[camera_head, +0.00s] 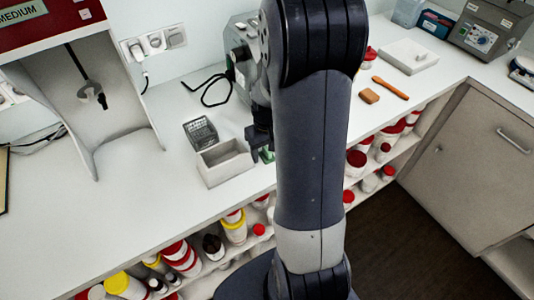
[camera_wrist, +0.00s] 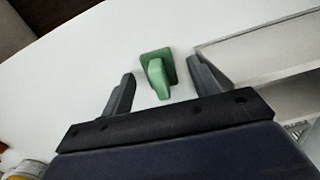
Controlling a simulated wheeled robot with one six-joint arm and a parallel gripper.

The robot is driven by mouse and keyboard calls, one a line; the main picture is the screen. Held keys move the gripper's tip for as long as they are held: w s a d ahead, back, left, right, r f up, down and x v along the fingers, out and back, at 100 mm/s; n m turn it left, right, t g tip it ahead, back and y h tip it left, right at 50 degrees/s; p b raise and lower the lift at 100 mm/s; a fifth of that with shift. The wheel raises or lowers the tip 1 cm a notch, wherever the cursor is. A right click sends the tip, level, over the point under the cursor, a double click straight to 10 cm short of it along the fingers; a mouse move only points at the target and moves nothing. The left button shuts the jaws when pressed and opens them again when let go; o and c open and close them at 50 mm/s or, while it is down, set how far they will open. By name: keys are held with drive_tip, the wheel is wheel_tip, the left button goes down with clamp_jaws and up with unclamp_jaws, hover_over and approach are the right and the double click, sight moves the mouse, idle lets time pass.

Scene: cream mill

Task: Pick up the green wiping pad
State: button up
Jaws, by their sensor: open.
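The green wiping pad (camera_wrist: 157,68) lies on the white counter in the wrist view, a flat base with a raised grip on top. My gripper (camera_wrist: 165,90) is open, its two dark fingers apart on either side of the pad's near end, and holds nothing. In the head view my arm covers most of this area; a small bit of the green pad (camera_head: 267,155) shows just below my gripper (camera_head: 260,142). I cannot tell how high the fingers are above the counter.
An open white box (camera_head: 224,163) stands just left of my gripper, with a dark wire basket (camera_head: 200,132) behind it. In the wrist view the box (camera_wrist: 262,42) is close to the right finger. A brown block (camera_head: 369,96) and orange tool (camera_head: 390,88) lie farther right. The left counter is clear.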

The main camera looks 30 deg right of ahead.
drive_tip(key=shift+c, duration=0.5)
drive_tip(key=c, duration=1)
wheel_tip(320, 180, up, 10)
drive_tip(key=shift+r+b, duration=0.1)
drive_tip(key=shift+b, duration=0.25)
drive_tip(key=o, duration=0.4)
drive_tip(key=shift+c, duration=1.4)
